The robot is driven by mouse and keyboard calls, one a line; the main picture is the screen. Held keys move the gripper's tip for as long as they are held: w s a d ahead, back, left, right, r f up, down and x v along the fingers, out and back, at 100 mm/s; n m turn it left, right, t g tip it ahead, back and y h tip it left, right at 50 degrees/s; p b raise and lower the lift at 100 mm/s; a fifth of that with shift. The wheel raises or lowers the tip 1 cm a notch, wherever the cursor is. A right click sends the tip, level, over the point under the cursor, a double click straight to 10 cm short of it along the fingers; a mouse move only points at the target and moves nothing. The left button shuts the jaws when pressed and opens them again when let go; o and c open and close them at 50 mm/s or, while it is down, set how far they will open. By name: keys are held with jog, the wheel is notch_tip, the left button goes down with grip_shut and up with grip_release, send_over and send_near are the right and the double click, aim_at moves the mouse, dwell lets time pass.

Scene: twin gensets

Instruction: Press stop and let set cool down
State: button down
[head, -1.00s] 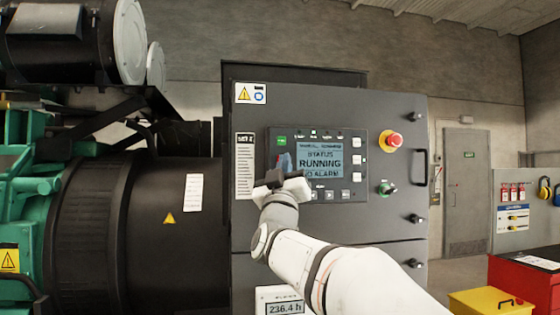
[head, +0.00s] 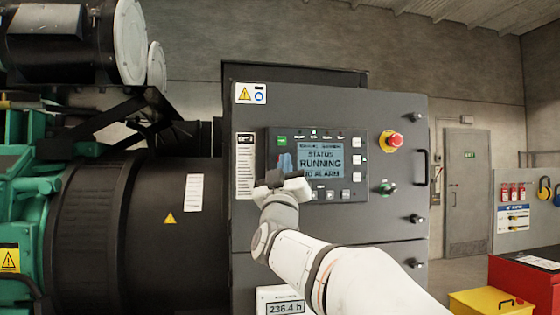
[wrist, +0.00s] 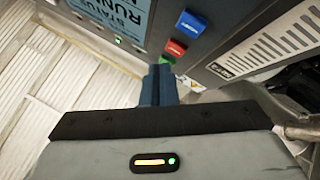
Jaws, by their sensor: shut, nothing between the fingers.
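The dark control panel (head: 353,149) is on the front of a grey cabinet. Its display (head: 319,160) reads status running, no alarm. A green button (head: 282,140) shows at its upper left. In the wrist view a blue button (wrist: 191,23), a red button (wrist: 175,48) and the green button (wrist: 167,60) stand in a row. My gripper (wrist: 160,68) is shut and empty, its dark blue fingertips close to the green and red buttons. I cannot tell if they touch the panel. In the head view my gripper (head: 284,154) hides the red and blue buttons.
A red emergency stop (head: 392,140) on a yellow ring and a green-and-black knob (head: 385,188) sit right of the panel. An hour counter (head: 284,307) is below. A green engine (head: 28,215) stands left. Yellow (head: 488,303) and red (head: 528,280) boxes stand lower right.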

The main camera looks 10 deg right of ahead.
jog(key=shift+w, duration=0.45)
jog(key=shift+w, duration=0.45)
dwell(0.6)
jog(key=shift+s, duration=0.1)
jog(key=shift+s+b, duration=0.85)
jog(key=s+b, duration=0.3)
jog(key=s, duration=0.3)
